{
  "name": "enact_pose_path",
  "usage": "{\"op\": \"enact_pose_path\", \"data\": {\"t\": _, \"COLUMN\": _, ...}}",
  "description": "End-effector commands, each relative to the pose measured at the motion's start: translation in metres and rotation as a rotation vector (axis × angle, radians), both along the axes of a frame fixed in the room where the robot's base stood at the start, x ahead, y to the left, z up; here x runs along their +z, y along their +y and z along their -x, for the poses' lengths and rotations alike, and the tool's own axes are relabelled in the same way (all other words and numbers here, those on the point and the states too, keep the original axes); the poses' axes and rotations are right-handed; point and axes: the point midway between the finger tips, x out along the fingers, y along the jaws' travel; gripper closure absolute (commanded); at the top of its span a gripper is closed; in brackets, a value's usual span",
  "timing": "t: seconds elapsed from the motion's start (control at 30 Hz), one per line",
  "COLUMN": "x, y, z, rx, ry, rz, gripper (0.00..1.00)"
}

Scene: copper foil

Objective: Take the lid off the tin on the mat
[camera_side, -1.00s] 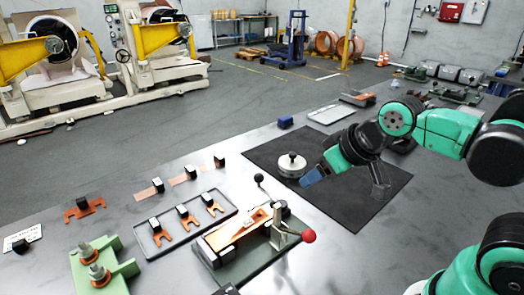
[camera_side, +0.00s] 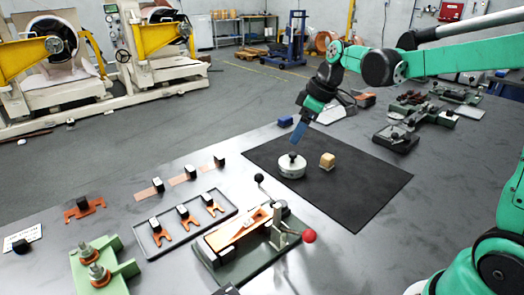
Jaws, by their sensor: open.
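A round silvery tin (camera_side: 291,170) stands on the black mat (camera_side: 350,192), towards its left side. Its lid (camera_side: 292,160) is on it, with a dark knob on top. My gripper (camera_side: 297,138) is above the knob, its blue finger pointing down and slightly to the left. The gripper is open; only one finger shows clearly. I cannot tell whether the fingertip is beside the knob or still above it.
A press with a red ball handle (camera_side: 309,236) stands in front. A grey tray (camera_side: 185,222) with copper pieces lies to the left. The mat's right part is clear.

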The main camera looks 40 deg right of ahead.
Motion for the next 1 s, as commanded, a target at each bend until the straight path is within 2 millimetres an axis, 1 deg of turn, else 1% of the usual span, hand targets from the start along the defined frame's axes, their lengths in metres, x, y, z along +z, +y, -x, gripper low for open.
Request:
{"op": "enact_pose_path", "data": {"t": 0.03, "x": -0.007, "y": -0.014, "z": -0.012, "rx": 0.045, "ry": 0.010, "rz": -0.006, "gripper": 0.38}}
{"op": "enact_pose_path", "data": {"t": 0.1, "x": -0.018, "y": -0.029, "z": -0.024, "rx": 0.121, "ry": 0.018, "rz": -0.014, "gripper": 0.38}}
{"op": "enact_pose_path", "data": {"t": 0.2, "x": -0.033, "y": -0.048, "z": -0.035, "rx": 0.213, "ry": 0.020, "rz": -0.030, "gripper": 0.38}}
{"op": "enact_pose_path", "data": {"t": 0.3, "x": -0.045, "y": -0.060, "z": -0.041, "rx": 0.279, "ry": 0.017, "rz": -0.041, "gripper": 0.38}}
{"op": "enact_pose_path", "data": {"t": 0.4, "x": -0.052, "y": -0.067, "z": -0.044, "rx": 0.319, "ry": 0.013, "rz": -0.047, "gripper": 0.38}}
{"op": "enact_pose_path", "data": {"t": 0.57, "x": -0.067, "y": -0.065, "z": -0.048, "rx": 0.335, "ry": 0.010, "rz": -0.049, "gripper": 0.38}}
{"op": "enact_pose_path", "data": {"t": 0.8, "x": -0.097, "y": -0.055, "z": -0.057, "rx": 0.334, "ry": 0.011, "rz": -0.049, "gripper": 0.38}}
{"op": "enact_pose_path", "data": {"t": 0.9, "x": -0.104, "y": -0.053, "z": -0.058, "rx": 0.334, "ry": 0.011, "rz": -0.048, "gripper": 0.38}}
{"op": "enact_pose_path", "data": {"t": 1.0, "x": -0.106, "y": -0.052, "z": -0.059, "rx": 0.333, "ry": 0.011, "rz": -0.048, "gripper": 0.38}}
